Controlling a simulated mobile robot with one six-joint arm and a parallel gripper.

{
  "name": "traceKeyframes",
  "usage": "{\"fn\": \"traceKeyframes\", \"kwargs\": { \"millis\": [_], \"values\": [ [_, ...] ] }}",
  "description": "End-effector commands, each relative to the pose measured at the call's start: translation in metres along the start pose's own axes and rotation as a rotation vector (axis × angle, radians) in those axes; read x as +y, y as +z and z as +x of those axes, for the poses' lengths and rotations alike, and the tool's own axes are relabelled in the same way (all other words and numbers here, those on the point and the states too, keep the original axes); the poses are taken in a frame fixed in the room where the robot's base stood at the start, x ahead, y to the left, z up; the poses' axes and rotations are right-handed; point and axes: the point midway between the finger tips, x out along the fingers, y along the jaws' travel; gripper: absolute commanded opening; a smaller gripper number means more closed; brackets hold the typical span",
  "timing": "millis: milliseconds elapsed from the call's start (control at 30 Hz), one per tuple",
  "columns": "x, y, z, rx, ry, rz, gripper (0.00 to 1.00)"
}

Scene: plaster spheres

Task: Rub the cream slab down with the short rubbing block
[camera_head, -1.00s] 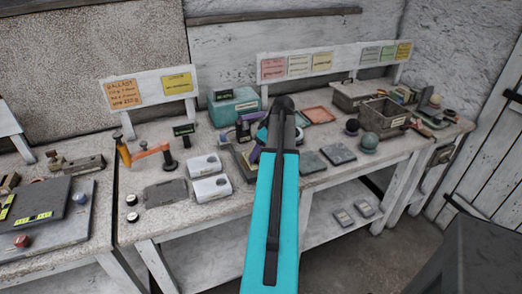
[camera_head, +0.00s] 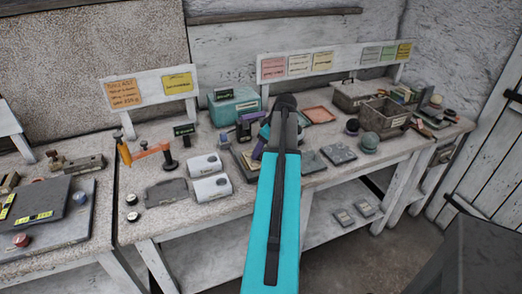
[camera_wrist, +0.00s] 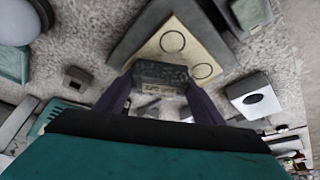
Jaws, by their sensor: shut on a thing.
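The cream slab (camera_wrist: 186,52) lies in a dark grey surround in the wrist view. Two dark ring marks show on its face. My gripper (camera_wrist: 160,90) has its two purple fingers closed on the sides of a short dark block (camera_wrist: 160,72) with a pale label on its near side. The block covers the slab's near left part; I cannot tell whether it touches the slab. In the head view my turquoise arm hides most of the slab and the block.
Left of my arm are two white blocks (camera_head: 211,187) and a flat grey plate (camera_head: 167,193). A teal box (camera_head: 234,106) stands behind.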

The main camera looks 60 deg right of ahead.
Motion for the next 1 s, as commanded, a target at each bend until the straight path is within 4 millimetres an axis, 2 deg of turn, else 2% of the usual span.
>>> {"fn": "traceKeyframes", "kwargs": {
  "millis": [367, 800, 1000],
  "values": [
    [0.002, 0.0, 0.0, 0.0, 0.001, 0.001, 0.37],
    [0.022, 0.001, 0.002, 0.0, 0.001, 0.001, 0.37],
    [0.024, 0.002, 0.002, -0.001, 0.002, 0.001, 0.37]
  ]
}}
